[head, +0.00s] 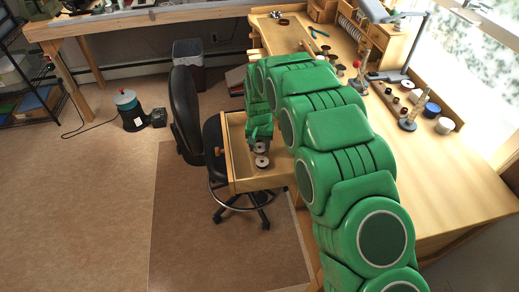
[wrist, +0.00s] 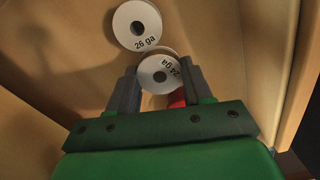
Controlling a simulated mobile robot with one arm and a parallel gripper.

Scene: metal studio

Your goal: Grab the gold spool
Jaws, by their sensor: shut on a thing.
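A white-ended spool marked 24 ga (wrist: 159,74) is between the two fingers of my gripper (wrist: 157,80), which is shut on it in the wrist view. I cannot make out gold wire on it; its far side is hidden. Another white-ended spool marked 26 ga (wrist: 137,25) lies just beyond it, apart from the fingers. A white rim shows behind the held spool, and a red part (wrist: 177,98) shows beneath it. In the head view my gripper (head: 260,143) reaches down into the open drawer (head: 240,184), with a pale spool (head: 262,162) just in front.
The drawer's wooden walls stand close around my gripper. A black chair (head: 186,108) stands left of the drawer. The brown floor mat (head: 180,230) is clear at front left.

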